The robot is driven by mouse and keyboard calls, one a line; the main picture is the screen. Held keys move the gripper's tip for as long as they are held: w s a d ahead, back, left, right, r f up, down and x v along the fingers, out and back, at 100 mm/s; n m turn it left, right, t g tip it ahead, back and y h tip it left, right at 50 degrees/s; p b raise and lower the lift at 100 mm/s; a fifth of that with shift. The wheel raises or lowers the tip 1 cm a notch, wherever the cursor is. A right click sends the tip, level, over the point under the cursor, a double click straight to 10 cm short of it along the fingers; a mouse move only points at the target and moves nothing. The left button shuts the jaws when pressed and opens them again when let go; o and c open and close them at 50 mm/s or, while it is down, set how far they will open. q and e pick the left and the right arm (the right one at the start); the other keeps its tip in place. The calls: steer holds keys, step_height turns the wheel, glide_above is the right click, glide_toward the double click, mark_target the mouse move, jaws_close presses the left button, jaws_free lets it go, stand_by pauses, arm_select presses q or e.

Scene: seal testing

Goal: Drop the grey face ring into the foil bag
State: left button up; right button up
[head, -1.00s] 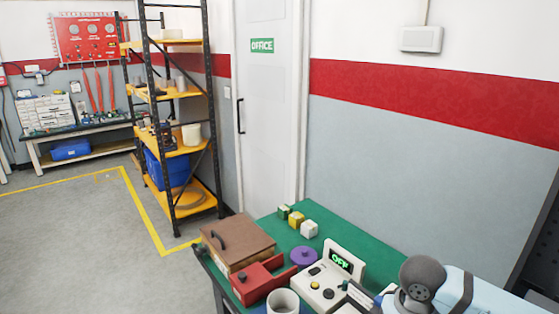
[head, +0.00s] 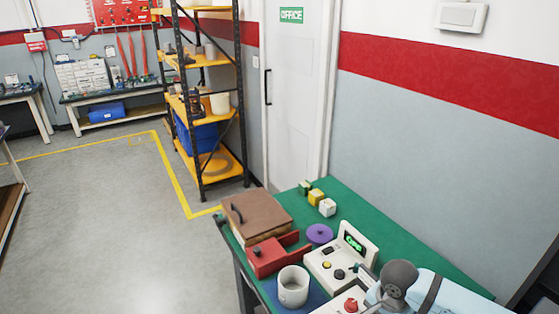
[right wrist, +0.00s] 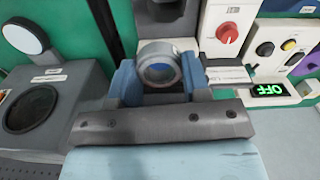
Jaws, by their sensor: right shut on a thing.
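The grey face ring (right wrist: 160,70) is a short, thick ring with an open middle that shows blue through it. In the right wrist view it sits between the two blue-grey fingers of my right gripper (right wrist: 161,78), which is shut on it. I cannot make out the foil bag in either view. My left gripper is in neither view.
The green bench (head: 370,220) holds a brown lidded box (head: 257,213), a red block (head: 270,258), a purple disc (head: 319,234), a white cylinder (head: 293,287) and a white console (head: 335,265) reading OFF. Several small cubes stand at the back. Floor left of the bench is clear.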

steer(key=shift+f, duration=1.05)
steer(key=o, duration=1)
step_height(320, 180, up, 14)
steer(key=b, duration=0.1)
steer(key=shift+f, duration=0.1)
